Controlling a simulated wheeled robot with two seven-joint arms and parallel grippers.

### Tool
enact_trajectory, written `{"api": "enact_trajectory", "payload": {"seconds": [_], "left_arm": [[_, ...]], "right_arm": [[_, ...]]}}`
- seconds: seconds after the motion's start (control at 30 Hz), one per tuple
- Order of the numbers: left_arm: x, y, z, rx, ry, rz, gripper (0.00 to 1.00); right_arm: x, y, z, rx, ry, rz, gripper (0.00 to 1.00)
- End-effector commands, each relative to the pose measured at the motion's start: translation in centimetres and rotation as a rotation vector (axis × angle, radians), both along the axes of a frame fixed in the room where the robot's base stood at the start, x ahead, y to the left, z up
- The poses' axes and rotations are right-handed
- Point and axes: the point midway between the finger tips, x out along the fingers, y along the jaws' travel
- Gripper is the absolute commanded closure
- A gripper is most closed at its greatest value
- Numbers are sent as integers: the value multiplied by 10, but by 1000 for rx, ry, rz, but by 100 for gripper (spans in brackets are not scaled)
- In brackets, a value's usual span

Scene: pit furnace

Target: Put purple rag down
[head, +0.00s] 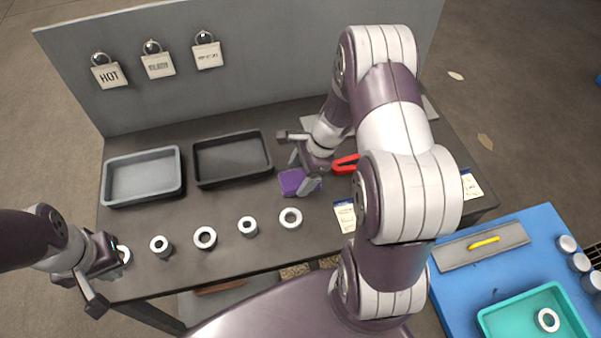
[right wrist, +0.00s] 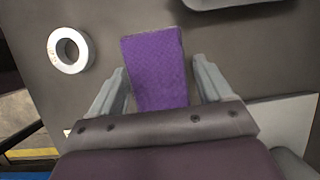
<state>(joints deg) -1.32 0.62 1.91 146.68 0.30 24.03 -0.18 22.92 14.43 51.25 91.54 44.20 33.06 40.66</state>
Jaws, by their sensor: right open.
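The purple rag (head: 291,181) lies on the dark workbench, to the right of the black tray. In the right wrist view the purple rag (right wrist: 156,68) lies between the spread fingers, with a gap on each side. My right gripper (head: 306,178) is open just over the rag; in the right wrist view its fingers (right wrist: 164,92) stand apart. Part of the rag is hidden behind the right gripper. My left gripper (head: 103,278) is at the bench's front left corner, beside a metal ring; whether it is open is unclear.
A grey tray (head: 143,204) and a black tray (head: 232,180) stand at the back left. Several metal rings (head: 205,238) line the front edge. A red-handled tool (head: 345,165) lies right of the rag. A blue table (head: 455,290) with a teal bin (head: 500,322) is at right.

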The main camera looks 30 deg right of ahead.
Motion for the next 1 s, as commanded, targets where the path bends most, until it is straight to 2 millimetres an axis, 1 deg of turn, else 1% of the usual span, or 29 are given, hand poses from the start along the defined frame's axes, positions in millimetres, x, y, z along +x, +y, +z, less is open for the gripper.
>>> {"api": "enact_trajectory", "payload": {"seconds": [0.03, 0.1, 0.17, 0.23, 0.27, 0.5, 0.6, 0.7, 0.77, 0.83, 0.87, 0.9, 0.97, 1.0], "left_arm": [[0, 0, -4, 0, 0, 0, 100], [0, 0, -3, 0, 0, 0, 100], [0, 0, 1, 0, 0, 0, 100], [0, 0, 11, 0, 0, 0, 100], [0, 0, 7, 0, -1, 0, 100], [0, 0, 10, 0, 0, 0, 100], [0, 0, 11, 0, 0, 0, 100], [0, 0, 11, 0, 0, 0, 100], [0, 0, 11, 0, 0, 0, 100], [0, 0, 11, 0, 0, 0, 100], [0, 0, 11, 0, 0, 0, 100], [0, 0, 11, 0, 0, 0, 100], [0, 0, 11, 0, 0, 0, 100], [0, 0, 11, 0, 0, 0, 100]], "right_arm": [[-14, 5, -16, 9, 37, 7, 5], [-14, 5, -14, 9, 37, 8, 5], [-14, 5, -8, 8, 36, 8, 5], [-14, 4, 5, 8, 35, 9, 5], [-14, 1, 7, 8, 33, 6, 5], [-17, -25, 73, 6, 24, 3, 5], [-19, -33, 93, 7, 24, 3, 5], [-20, -38, 107, 6, 22, 4, 5], [-22, -36, 113, -5, 18, 40, 5], [-30, -21, 121, -75, -15, 235, 5], [-35, -10, 124, -122, -41, 376, 5], [-44, 4, 130, -195, -86, 601, 5], [-60, 25, 136, -294, -156, 947, 5], [-69, 36, 140, -349, -202, 1163, 5]]}}
